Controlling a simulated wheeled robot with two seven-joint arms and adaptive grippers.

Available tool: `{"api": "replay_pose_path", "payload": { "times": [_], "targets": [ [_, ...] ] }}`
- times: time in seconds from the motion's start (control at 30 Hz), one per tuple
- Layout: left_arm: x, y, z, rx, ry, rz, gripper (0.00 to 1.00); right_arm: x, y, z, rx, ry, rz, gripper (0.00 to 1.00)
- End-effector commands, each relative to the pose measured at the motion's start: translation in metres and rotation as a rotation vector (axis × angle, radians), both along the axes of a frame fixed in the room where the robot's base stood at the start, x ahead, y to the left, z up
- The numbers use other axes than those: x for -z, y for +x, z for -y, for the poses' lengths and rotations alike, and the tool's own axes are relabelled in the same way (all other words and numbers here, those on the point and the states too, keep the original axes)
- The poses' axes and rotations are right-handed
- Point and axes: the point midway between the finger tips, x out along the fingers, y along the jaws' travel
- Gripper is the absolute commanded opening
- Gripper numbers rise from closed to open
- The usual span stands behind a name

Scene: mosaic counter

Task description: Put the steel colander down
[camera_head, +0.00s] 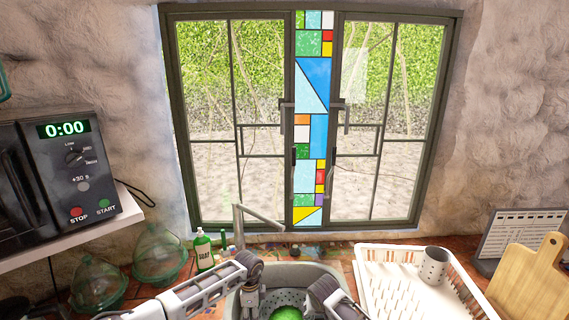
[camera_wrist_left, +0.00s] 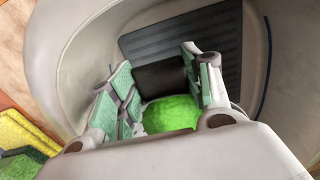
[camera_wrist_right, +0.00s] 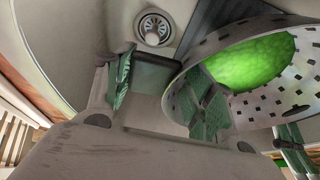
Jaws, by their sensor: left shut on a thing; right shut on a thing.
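The steel colander (camera_head: 289,296) is a grey perforated bowl with a bright green round thing (camera_head: 287,314) in it. It is in or over the grey sink (camera_head: 318,268), between my two grippers. My left gripper (camera_head: 250,296) is at its left side; in the left wrist view a dark grip (camera_wrist_left: 165,78) lies between the fingers. My right gripper (camera_head: 324,291) is at its right side; in the right wrist view the perforated wall (camera_wrist_right: 182,98) shows beside the fingers, with a dark block between them. Whether the colander touches the sink floor cannot be told.
A white dish rack (camera_head: 375,288) with a grey holder (camera_head: 433,266) stands right of the sink, beside a wooden board (camera_head: 530,280). A soap bottle (camera_head: 203,251) and glass domes (camera_head: 160,258) stand left. The sink has a drain (camera_wrist_right: 153,28) and dark ribbed mat (camera_wrist_left: 220,42).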

Motion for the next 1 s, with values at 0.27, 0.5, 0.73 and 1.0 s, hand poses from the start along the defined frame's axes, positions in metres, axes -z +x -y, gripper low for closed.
{"api": "replay_pose_path", "payload": {
  "times": [0.27, 0.5, 0.73, 1.0],
  "targets": [
    [-0.004, 0.001, 0.007, 0.009, -0.011, 0.006, 0.07, 0.000, -0.002, -0.005, -0.010, 0.005, -0.002, 0.16],
    [-0.008, -0.001, 0.007, 0.009, -0.012, 0.006, 0.07, -0.004, -0.004, -0.006, -0.010, 0.006, -0.001, 0.16],
    [-0.015, -0.006, 0.007, 0.009, -0.013, 0.006, 0.07, -0.011, -0.009, -0.006, -0.011, 0.005, -0.001, 0.16],
    [-0.025, -0.012, 0.007, 0.009, -0.012, 0.006, 0.07, -0.020, -0.015, -0.005, -0.011, 0.005, -0.002, 0.16]
  ]
}}
